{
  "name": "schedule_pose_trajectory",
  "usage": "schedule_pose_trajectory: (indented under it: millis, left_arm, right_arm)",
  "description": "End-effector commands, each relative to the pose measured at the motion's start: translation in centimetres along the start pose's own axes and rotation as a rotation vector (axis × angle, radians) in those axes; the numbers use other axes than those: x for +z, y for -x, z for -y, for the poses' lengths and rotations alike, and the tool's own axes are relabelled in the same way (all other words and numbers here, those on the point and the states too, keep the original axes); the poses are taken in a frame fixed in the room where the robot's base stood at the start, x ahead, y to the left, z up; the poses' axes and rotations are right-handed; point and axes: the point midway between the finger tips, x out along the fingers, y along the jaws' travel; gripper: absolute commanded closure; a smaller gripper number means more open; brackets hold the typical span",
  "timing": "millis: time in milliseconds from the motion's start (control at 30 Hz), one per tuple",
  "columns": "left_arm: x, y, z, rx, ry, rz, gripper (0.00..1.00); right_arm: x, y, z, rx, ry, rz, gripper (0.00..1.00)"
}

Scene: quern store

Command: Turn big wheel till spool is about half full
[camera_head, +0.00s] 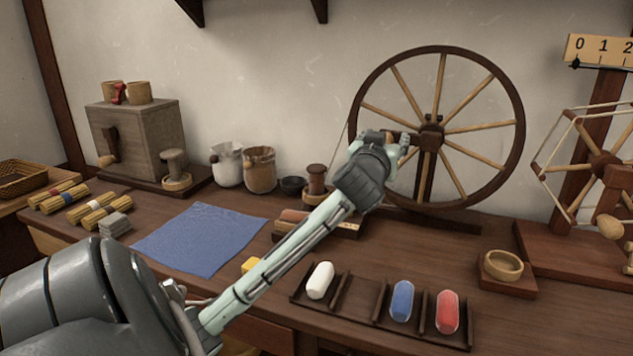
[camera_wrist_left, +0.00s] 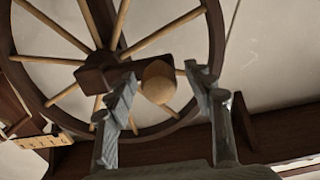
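The big wheel (camera_head: 433,125), dark-rimmed with pale spokes, stands upright at the back of the bench. It fills the upper left wrist view (camera_wrist_left: 75,120). A dark crank arm (camera_wrist_left: 108,72) ends in a pale wooden knob (camera_wrist_left: 158,83). My left gripper (camera_head: 398,142) is at the wheel's left side, by the hub. In the left wrist view its fingers (camera_wrist_left: 163,92) are apart, one on each side of the knob, with visible gaps. A wooden spool (camera_head: 316,178) stands left of the wheel, partly behind my arm; its fill is unclear. My right gripper is out of view.
A rack (camera_head: 376,301) with white, blue and red rolls lies in front. A blue cloth (camera_head: 200,238) lies left of my arm. A small bowl (camera_head: 502,265) and a spoked reel (camera_head: 600,165) stand right. A wooden box (camera_head: 140,138) and two pots stand at the back left.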

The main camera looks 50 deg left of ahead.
Motion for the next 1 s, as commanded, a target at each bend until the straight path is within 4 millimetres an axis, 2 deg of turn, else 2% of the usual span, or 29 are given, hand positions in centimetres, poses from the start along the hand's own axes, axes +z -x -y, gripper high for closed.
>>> schedule_pose_trajectory:
  millis: [267,800,1000]
  left_arm:
    - [0.1,0.2,-0.1,0.001,0.0,0.003,0.47]
    - [0.2,5.4,0.0,0.002,0.0,0.004,0.47]
    - [0.2,6.8,0.0,0.001,0.0,0.004,0.47]
  right_arm:
    - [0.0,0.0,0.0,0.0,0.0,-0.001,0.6]
    - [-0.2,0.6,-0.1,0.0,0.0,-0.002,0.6]
    - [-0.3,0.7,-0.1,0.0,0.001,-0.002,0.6]
